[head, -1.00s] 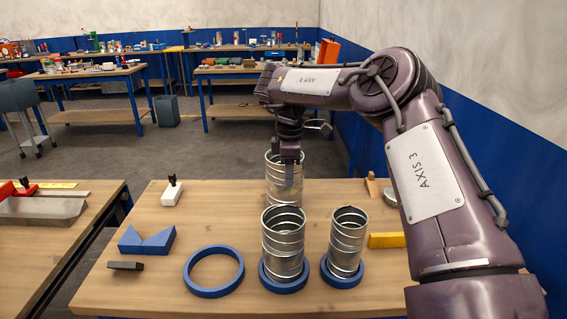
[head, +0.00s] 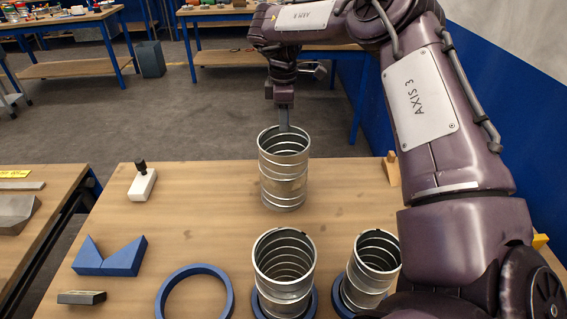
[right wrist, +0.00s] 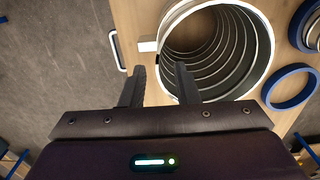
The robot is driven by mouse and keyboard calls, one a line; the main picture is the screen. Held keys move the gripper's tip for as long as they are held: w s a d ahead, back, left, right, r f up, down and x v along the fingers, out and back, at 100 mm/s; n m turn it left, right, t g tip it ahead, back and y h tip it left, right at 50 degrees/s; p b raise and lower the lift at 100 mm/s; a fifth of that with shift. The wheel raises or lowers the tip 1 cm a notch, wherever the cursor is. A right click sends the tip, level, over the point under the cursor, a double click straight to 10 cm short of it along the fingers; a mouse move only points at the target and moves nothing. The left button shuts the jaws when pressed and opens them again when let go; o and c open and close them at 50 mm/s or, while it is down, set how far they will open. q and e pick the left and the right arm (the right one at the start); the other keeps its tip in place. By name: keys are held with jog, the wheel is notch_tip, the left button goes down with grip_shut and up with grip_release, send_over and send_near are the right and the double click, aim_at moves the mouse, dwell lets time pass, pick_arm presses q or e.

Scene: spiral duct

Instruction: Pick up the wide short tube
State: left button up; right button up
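A wide silvery spiral tube (head: 284,185) stands upright at the far middle of the table, with no blue ring under it; I take it as the wide short tube. Its open mouth also fills the upper middle of the right wrist view (right wrist: 262,60). My right gripper (head: 284,128) points down at its far rim. In the right wrist view my right gripper (right wrist: 161,88) is open, with one finger outside the tube and the other over its mouth, the rim between them. Contact cannot be told. My left gripper is out of view.
Two other spiral tubes, one in the middle (head: 284,272) and a narrower one at right (head: 368,272), stand in blue rings at the front. An empty blue ring (head: 162,300), a blue V-block (head: 108,262) and a white block (head: 142,186) lie to the left.

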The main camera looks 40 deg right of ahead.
send_over(283, 149)
notch_tip(283, 149, down, 5)
jog(key=shift+d+f, duration=0.1)
jog(key=shift+f, duration=0.05)
jog(key=shift+c, duration=0.6)
grip_shut()
jog(key=shift+w, duration=0.1)
dwell(0.7)
